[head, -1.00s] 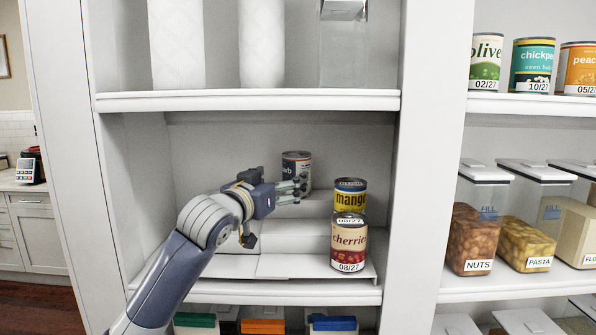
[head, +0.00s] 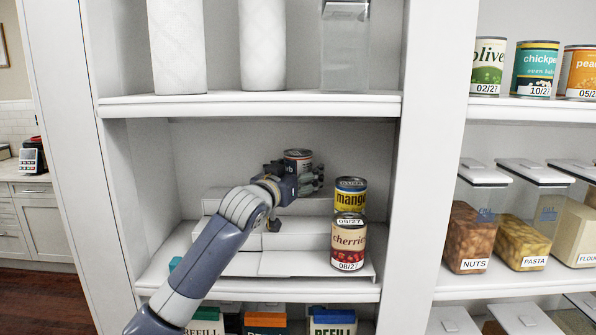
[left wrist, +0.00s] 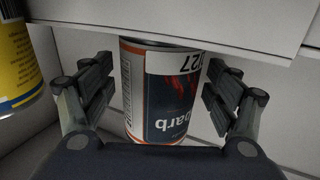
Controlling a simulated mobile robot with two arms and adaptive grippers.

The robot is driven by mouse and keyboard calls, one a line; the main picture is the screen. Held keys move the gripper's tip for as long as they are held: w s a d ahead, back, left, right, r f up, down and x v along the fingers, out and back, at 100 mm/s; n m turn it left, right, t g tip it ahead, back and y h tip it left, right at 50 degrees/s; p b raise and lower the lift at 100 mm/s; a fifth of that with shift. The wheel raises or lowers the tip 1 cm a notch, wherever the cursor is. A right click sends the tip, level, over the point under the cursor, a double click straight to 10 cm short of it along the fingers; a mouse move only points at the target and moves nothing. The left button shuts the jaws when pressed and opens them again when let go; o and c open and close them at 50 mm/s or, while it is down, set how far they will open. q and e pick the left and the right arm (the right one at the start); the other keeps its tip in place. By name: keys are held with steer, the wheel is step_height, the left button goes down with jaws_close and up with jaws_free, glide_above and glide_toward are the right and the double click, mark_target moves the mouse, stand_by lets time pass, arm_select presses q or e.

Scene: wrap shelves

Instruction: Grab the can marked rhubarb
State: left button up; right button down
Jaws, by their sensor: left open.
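The rhubarb can (head: 299,156) stands at the back of the middle shelf, on the top step of a white riser (head: 210,250). In the left wrist view the can (left wrist: 160,90) appears upside down, with "arb" readable on its dark label and an orange rim. My left gripper (head: 308,180) is at the can, with the can between its fingers. In the left wrist view the left gripper (left wrist: 165,95) is open, one finger on each side, with a visible gap at both sides. The lower part of the can is partly hidden by the gripper in the head view. My right gripper is not in view.
A yellow mango can (head: 351,197) and a cherries can (head: 348,242) stand on lower steps, just right of my gripper. The shelf board above (head: 250,104) and the upright (head: 420,180) bound the space. Bins (head: 265,318) sit below.

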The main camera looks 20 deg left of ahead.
arm_select(q)
steer(key=shift+c, duration=0.2)
steer(key=shift+s, duration=0.1)
steer(key=c, duration=1.4)
steer(key=shift+r, duration=0.1)
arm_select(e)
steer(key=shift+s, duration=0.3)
